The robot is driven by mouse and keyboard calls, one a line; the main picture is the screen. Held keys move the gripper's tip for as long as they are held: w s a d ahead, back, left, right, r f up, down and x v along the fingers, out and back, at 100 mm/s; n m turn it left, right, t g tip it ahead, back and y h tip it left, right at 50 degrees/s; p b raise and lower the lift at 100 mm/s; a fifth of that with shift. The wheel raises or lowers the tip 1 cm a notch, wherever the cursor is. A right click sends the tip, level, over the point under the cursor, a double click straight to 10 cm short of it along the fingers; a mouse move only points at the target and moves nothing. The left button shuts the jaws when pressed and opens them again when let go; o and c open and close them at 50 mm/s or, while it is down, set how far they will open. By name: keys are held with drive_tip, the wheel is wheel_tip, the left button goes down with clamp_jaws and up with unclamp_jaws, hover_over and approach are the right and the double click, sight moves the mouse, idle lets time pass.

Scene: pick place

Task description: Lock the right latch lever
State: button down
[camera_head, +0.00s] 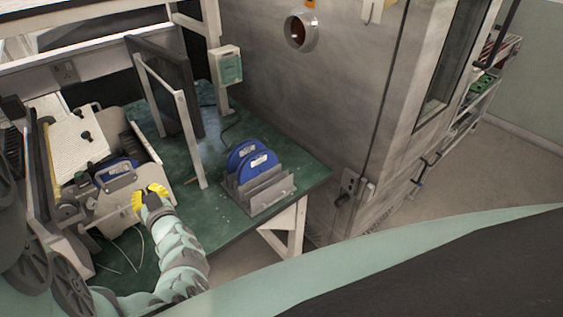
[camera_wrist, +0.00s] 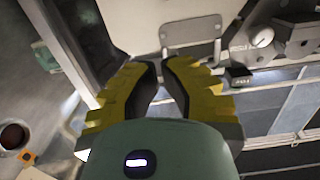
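A grey rectangular loop lever (camera_wrist: 190,28) stands against a pale panel just beyond my fingertips in the wrist view. The head view shows a similar grey loop lever (camera_head: 118,178) on the front of the machine at left; I cannot tell for sure that it is the right latch. My gripper (camera_head: 149,193) has yellow fingers and is beside the machine's front, right of that lever. In the wrist view my gripper (camera_wrist: 162,66) has a narrow gap between its fingertips and nothing visible in it. I cannot tell whether a fingertip touches the lever.
Blue discs (camera_head: 251,158) stand in a grey rack (camera_head: 264,192) on the green table (camera_head: 222,222). A round knob (camera_wrist: 262,37) is right of the lever. Loose wires lie in front of the machine.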

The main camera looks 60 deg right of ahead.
drive_tip(key=b+v, duration=0.1)
drive_tip(key=v, duration=0.4)
drive_tip(key=shift+s+r, duration=0.1)
drive_tip(key=shift+s, duration=0.2)
idle(0.4)
